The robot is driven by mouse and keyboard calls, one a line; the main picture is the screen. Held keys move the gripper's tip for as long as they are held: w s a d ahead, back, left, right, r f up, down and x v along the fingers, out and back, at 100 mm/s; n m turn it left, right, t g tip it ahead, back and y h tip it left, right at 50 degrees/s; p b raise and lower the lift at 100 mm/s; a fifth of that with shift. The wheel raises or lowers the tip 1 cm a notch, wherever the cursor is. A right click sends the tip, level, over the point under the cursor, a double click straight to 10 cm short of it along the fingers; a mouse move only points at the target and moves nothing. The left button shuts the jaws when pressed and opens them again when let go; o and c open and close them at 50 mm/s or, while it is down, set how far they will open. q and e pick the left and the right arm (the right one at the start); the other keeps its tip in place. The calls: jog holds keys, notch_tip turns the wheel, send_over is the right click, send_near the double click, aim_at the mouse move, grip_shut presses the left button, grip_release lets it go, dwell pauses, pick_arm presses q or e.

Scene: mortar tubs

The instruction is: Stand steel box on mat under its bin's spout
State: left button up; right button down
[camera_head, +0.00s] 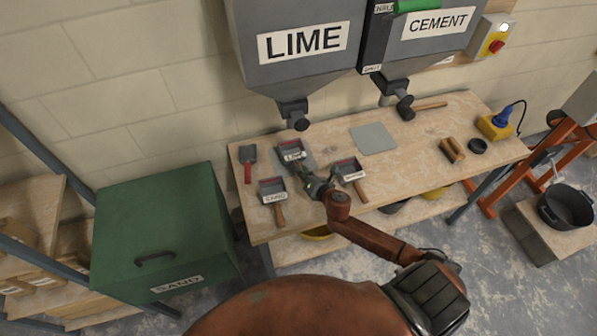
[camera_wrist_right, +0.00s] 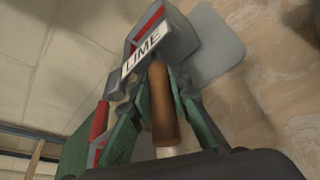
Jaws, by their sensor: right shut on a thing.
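The steel box labelled LIME (camera_head: 291,149) is an open grey scoop-like box with a wooden handle; it also shows in the wrist view (camera_wrist_right: 167,43). My right gripper (camera_head: 314,184) is shut on its handle. The box is in front of the lime bin's spout (camera_head: 293,113), at a grey mat (camera_head: 309,161) that it partly hides. I cannot tell whether it touches the mat. The lime bin (camera_head: 303,45) hangs above. A second grey mat (camera_head: 374,138) lies bare below the cement bin's spout (camera_head: 396,92). My left gripper is not in view.
The SAND box (camera_head: 270,186) and another labelled box (camera_head: 348,168) stand close on either side of my right gripper. A red-handled trowel (camera_head: 248,160) lies at the left. Wooden cylinders (camera_head: 452,149) lie at right. A green SAND chest (camera_head: 160,225) stands left of the bench.

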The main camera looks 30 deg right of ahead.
jog(key=shift+f, duration=0.65)
jog(key=shift+f, duration=0.15)
jog(key=c, duration=1.8)
grip_release()
jog(key=shift+s+r, duration=0.15)
jog(key=shift+r, duration=0.05)
jog(key=p+v, duration=0.1)
jog(key=v, duration=1)
jog(key=shift+s, duration=0.4)
